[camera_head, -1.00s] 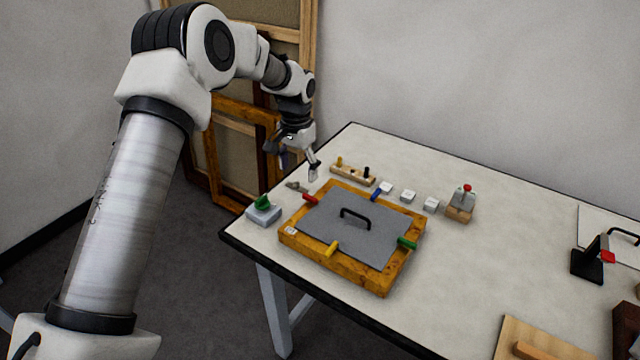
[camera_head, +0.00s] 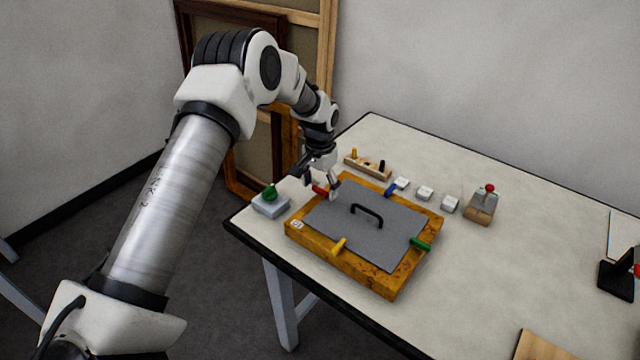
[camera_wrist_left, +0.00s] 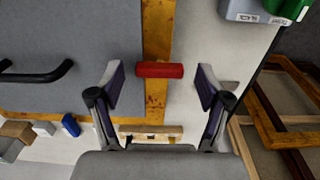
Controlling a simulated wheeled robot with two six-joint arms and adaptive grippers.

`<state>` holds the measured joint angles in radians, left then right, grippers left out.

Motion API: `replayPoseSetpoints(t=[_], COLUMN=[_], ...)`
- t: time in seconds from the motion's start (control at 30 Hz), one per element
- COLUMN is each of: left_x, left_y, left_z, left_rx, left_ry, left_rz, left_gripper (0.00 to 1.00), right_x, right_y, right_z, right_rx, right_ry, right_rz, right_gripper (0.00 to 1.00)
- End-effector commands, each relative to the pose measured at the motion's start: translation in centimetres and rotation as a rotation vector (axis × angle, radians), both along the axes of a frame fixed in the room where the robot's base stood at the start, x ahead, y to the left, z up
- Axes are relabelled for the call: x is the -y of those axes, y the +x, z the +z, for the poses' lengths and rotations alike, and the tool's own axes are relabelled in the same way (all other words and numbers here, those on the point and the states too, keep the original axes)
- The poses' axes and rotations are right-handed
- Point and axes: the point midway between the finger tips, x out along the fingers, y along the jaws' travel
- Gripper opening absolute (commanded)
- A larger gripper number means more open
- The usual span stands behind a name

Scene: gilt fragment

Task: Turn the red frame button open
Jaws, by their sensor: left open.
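The wooden frame (camera_head: 375,286) lies on the table with a grey back panel (camera_head: 340,222) in it. The red frame button (camera_head: 319,190) lies across the frame's left rail; in the left wrist view the red button (camera_wrist_left: 160,70) overlaps the panel's edge at one end. My left gripper (camera_head: 322,184) is at the red button, pointing down. In the wrist view its open fingers (camera_wrist_left: 161,84) stand apart, one past each end of the button, with visible gaps. Yellow (camera_head: 338,246), green (camera_head: 420,244) and blue (camera_head: 391,189) buttons sit on the other rails. My right gripper is not in view.
A black handle (camera_head: 367,212) rises from the panel. A grey box with a green knob (camera_head: 270,194) stands left of the frame. A wooden peg block (camera_head: 368,166), white blocks (camera_head: 425,193) and a red-topped device (camera_head: 481,206) stand behind.

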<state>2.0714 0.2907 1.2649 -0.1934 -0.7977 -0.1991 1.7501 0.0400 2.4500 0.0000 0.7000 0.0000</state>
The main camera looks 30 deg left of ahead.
Motion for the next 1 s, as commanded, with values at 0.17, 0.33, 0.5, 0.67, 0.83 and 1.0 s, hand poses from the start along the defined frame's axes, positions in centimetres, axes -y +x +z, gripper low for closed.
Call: replayPoseSetpoints(t=[0.17,0.33,0.5,0.67,0.83,1.0], left_x=[0.01,0.01,0.02,0.02,0.02,0.03], left_y=[0.01,0.00,-0.01,-0.02,-0.02,-0.03], left_z=[0.01,0.00,-0.02,-0.03,-0.04,-0.06], left_rx=[0.000,0.000,0.000,-0.001,-0.001,-0.001], left_ry=[0.000,0.000,0.000,0.000,0.000,-0.001], left_rz=[0.000,0.000,-0.004,-0.033,-0.104,-0.223], left_gripper=[0.49,0.17,0.17,0.17,0.17,0.17], right_x=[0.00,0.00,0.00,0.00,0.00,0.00], right_y=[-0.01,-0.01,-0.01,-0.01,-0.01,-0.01], right_z=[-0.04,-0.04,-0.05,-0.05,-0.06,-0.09], right_rx=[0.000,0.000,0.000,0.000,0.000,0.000], right_ry=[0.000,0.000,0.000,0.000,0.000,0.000], right_rz=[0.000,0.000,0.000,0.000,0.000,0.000], right_gripper=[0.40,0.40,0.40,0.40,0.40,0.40])
